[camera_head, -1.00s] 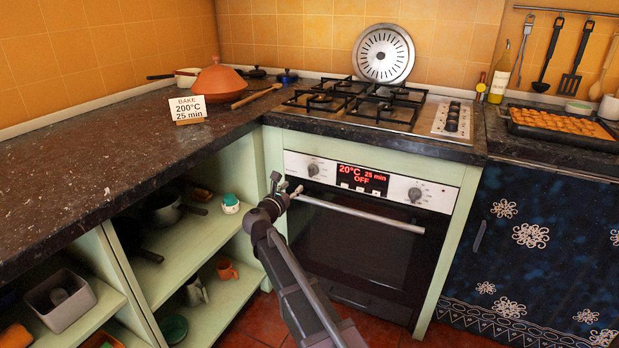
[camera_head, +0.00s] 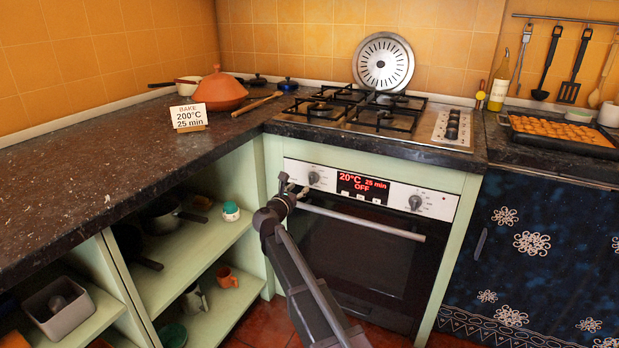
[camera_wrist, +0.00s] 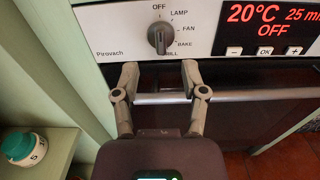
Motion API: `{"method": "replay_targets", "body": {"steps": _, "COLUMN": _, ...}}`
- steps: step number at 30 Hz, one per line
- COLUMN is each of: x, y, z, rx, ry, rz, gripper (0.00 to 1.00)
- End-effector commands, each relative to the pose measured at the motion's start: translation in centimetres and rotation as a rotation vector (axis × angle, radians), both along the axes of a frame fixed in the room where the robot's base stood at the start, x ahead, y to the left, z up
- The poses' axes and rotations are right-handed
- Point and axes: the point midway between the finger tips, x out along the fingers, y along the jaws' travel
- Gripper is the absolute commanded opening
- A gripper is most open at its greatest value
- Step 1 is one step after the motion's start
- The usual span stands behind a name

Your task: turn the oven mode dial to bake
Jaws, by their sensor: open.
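The oven mode dial (camera_wrist: 160,38) is a dark round knob with a raised grip bar, on the white panel in the wrist view. Its grip bar stands near vertical, with OFF above it; LAMP, FAN and BAKE run down its right side. In the head view it is the left knob (camera_head: 313,178). My gripper (camera_wrist: 160,65) is open and empty, its two fingertips apart just below the dial in the picture. In the head view my gripper (camera_head: 293,187) is low and left of the dial. The red display (camera_head: 362,187) reads 20°C, 25 min, OFF.
The oven door handle (camera_head: 362,222) runs across just below the panel, behind my fingers in the wrist view. A second knob (camera_head: 415,202) sits right of the display. A card (camera_head: 188,117) on the counter reads BAKE 200°C 25 min. Open shelves (camera_head: 205,245) stand left.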

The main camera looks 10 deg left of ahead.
Motion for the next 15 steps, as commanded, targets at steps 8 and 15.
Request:
{"method": "replay_targets", "body": {"steps": 8, "x": 4.4, "y": -1.4, "z": 0.0, "rx": 0.0, "ry": 0.0, "rz": -0.002, "gripper": 0.56}}
{"method": "replay_targets", "body": {"steps": 15, "x": 7.2, "y": -2.5, "z": 0.0, "rx": 0.0, "ry": 0.0, "rz": -0.001, "gripper": 0.56}}
